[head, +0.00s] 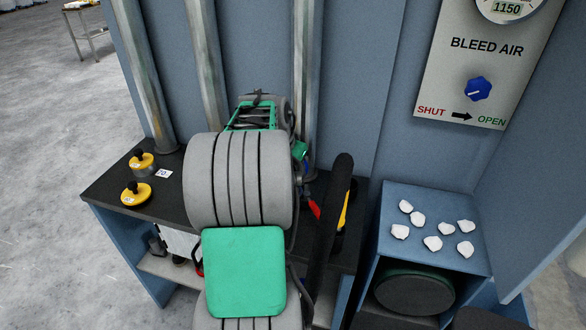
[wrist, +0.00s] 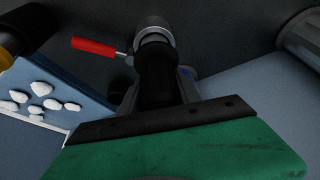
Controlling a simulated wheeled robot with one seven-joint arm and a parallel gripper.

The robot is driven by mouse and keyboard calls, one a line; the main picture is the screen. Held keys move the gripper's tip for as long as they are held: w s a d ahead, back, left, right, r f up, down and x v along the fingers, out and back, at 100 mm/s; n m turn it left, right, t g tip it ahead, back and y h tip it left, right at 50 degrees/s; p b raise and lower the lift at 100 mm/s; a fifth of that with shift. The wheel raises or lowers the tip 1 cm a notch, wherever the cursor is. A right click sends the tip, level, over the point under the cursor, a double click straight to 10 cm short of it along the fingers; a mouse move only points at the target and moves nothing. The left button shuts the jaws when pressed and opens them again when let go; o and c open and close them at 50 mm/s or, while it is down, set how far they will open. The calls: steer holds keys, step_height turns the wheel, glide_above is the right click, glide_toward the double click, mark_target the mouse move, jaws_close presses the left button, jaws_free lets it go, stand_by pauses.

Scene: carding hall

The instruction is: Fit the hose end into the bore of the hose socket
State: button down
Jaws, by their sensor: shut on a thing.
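My gripper (wrist: 158,88) is shut on the black hose end (wrist: 160,70), which shows in the middle of the wrist view. Straight beyond it is the hose socket, a grey metal ring (wrist: 153,28) with a red lever (wrist: 93,45) at its side. The hose end overlaps the ring in this view. I cannot tell whether its tip is in the bore or just in front of it. In the head view my arm hides the hose end and most of my gripper; the red lever also shows there (head: 313,208).
A long black tube (head: 325,240) rises right of the red lever, a yellow part behind it. Black-knobbed yellow pieces (head: 136,194) stand on the dark bench top (head: 105,187) at left. White lumps lie on a blue cabinet (head: 390,258) at right. Metal pipes (head: 206,70) rise behind.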

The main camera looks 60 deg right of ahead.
mark_target(293, 177)
steer(key=shift+f+b, duration=1.3)
steer(key=shift+f, duration=0.5)
steer(key=c, duration=0.8)
jaws_free()
steer(key=shift+o, duration=0.2)
steer(key=shift+r, duration=0.15)
steer(key=v, duration=0.7)
steer(key=shift+a+r+b, duration=0.2)
steer(key=shift+r+b, duration=0.1)
